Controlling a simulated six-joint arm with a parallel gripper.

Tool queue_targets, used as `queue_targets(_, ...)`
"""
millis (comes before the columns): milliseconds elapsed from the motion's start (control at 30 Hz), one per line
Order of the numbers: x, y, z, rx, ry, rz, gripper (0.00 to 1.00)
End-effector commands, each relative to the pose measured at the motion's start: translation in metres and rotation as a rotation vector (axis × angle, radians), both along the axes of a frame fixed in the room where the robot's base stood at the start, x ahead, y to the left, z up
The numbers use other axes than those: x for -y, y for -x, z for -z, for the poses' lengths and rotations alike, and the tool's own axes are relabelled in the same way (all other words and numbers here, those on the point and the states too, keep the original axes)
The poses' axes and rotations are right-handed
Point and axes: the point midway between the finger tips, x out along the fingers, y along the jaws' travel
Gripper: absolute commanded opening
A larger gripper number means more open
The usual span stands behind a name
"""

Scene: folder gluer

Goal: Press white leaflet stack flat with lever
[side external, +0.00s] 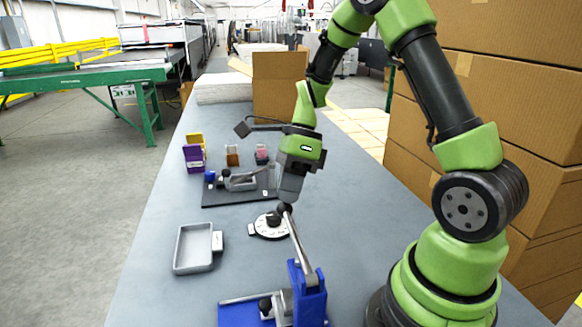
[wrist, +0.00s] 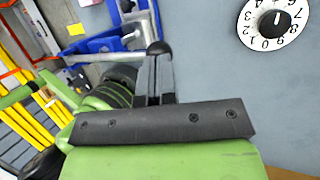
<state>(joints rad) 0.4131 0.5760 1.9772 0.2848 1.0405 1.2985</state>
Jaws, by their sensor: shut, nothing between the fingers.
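The lever (side external: 297,243) has a silver shaft and a dark ball knob. It rises at a tilt from a blue press (side external: 312,295) at the front of the table. My gripper (side external: 287,200) is shut and empty, pointing down with its fingertips at or just above the knob; I cannot tell whether they touch. In the wrist view, the shut fingers (wrist: 153,75) reach up to the dark knob (wrist: 158,47), with the blue press (wrist: 105,44) beyond. I cannot make out a white leaflet stack in the press; its base is partly cut off in the side view.
A grey tray (side external: 195,249) lies to the left. Behind is a black board (side external: 220,196) with a clamp, near a purple holder (side external: 194,158). A cardboard box (side external: 278,88) and pale stacked sheets (side external: 223,89) stand at the back.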

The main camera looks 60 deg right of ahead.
Motion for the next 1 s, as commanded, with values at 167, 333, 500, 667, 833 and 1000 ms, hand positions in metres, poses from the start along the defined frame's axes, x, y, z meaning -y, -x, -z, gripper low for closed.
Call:
queue_targets(167, -0.002, 0.001, 0.004, -0.009, -0.001, -0.011, 0.00)
queue_targets(333, 0.000, 0.001, 0.000, -0.006, -0.001, -0.011, 0.00)
queue_targets(500, 0.012, 0.000, -0.023, 0.003, 0.002, -0.004, 0.00)
queue_targets(667, 0.029, -0.001, -0.059, 0.008, 0.003, 0.000, 0.00)
queue_targets(833, 0.046, -0.001, -0.092, 0.006, 0.003, 0.001, 0.00)
queue_targets(1000, 0.057, 0.000, -0.114, 0.003, 0.002, 0.001, 0.00)
